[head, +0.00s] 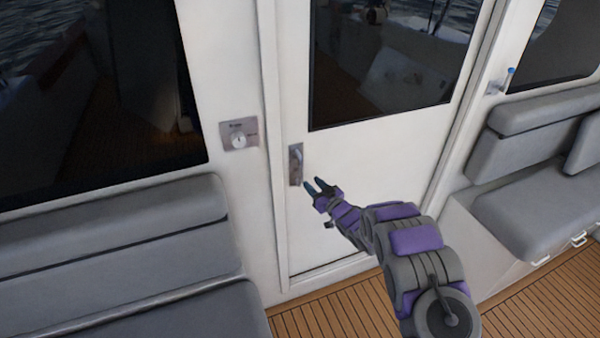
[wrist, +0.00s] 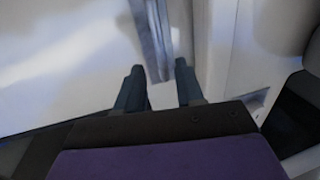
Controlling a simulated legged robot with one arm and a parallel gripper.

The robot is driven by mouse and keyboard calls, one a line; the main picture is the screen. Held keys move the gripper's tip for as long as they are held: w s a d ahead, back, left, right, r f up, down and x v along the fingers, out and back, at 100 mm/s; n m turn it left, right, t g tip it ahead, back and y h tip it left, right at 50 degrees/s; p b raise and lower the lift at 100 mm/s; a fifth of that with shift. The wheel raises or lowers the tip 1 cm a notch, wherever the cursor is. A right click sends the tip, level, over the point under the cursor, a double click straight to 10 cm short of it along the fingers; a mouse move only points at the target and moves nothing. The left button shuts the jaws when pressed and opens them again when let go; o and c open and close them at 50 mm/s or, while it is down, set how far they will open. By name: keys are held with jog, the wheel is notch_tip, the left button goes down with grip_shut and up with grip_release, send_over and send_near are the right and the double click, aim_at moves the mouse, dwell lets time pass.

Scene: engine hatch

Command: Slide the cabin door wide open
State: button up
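The white cabin door (head: 375,190) with a dark window stands shut in its frame in the head view. Its metal handle plate (head: 296,165) is on the door's left edge. My gripper (head: 313,186) is just right of and slightly below the handle, apart from it as far as I can tell. In the wrist view my gripper (wrist: 159,80) has its two dark fingers spread with a gap between them. The metal handle plate (wrist: 155,40) lies ahead of the gap, blurred. Nothing is held.
A grey bench (head: 120,260) stands at left and a grey seat (head: 540,205) at right. A dial panel (head: 238,135) is on the wall left of the door. A small latch (head: 500,84) is on the right wall. Wooden floor (head: 345,310) is clear below the door.

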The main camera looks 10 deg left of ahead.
aim_at(301, 172)
jog(key=shift+b+x, duration=0.6)
jog(key=shift+x, duration=4.05)
grip_shut()
